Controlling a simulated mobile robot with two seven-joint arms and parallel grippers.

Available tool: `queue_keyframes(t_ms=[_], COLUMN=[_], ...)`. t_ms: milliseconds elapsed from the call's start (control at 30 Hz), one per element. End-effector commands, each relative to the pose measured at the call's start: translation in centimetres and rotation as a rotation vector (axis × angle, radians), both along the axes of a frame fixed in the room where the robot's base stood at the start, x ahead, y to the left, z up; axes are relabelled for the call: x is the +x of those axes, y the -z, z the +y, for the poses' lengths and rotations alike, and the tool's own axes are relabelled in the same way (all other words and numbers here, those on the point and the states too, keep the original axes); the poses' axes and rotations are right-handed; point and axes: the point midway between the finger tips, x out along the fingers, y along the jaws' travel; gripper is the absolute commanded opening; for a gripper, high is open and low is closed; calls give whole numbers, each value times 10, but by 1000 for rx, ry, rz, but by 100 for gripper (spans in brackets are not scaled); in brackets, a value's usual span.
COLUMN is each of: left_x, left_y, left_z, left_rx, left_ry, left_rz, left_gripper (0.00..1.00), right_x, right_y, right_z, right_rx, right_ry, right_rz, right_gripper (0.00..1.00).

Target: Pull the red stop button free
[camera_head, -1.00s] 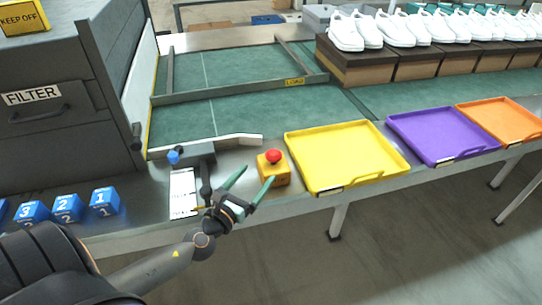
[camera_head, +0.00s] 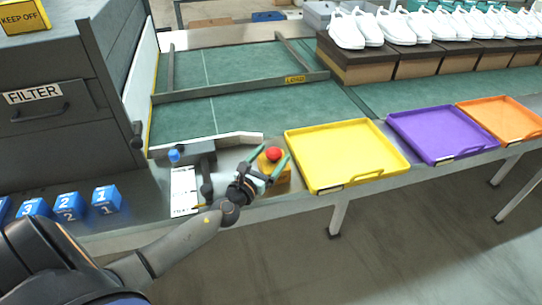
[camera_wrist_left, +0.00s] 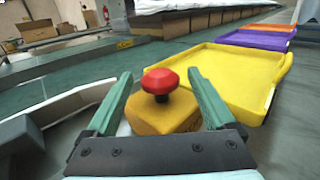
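The red stop button (camera_head: 274,154) sits on top of a yellow box (camera_head: 281,172) on the metal ledge, left of the yellow tray. In the left wrist view the red button (camera_wrist_left: 160,81) stands on a dark stem above its yellow box (camera_wrist_left: 163,116). My left gripper (camera_head: 268,158) is open, its two green fingers on either side of the button. In the left wrist view the fingers (camera_wrist_left: 160,84) are wide apart with visible gaps to the button. My right gripper is not in view.
A yellow tray (camera_head: 318,183), a purple tray (camera_head: 425,155) and an orange tray (camera_head: 497,132) line the ledge to the right. A lever with a blue knob (camera_head: 174,156) and a white label card (camera_head: 184,205) lie left of the box. Blue numbered cubes (camera_head: 68,206) stand further left.

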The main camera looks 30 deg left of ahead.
Motion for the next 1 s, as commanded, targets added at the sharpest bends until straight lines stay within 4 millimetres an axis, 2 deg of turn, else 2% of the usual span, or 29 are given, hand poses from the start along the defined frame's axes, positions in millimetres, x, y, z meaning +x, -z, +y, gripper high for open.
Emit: queue_keyframes(t_ms=[67, 733, 767, 1000], left_x=[0, 0, 0, 0], left_y=[0, 0, 0, 0], left_z=[0, 0, 0, 0], left_rx=[0, 0, 0, 1], left_ry=[0, 0, 0, 0], left_rz=[0, 0, 0, 0], left_gripper=[78, 3, 0, 0], right_x=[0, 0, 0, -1], right_y=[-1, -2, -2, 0], right_z=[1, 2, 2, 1], right_rx=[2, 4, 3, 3], right_ry=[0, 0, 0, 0], right_rz=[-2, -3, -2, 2], right_gripper=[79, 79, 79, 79])
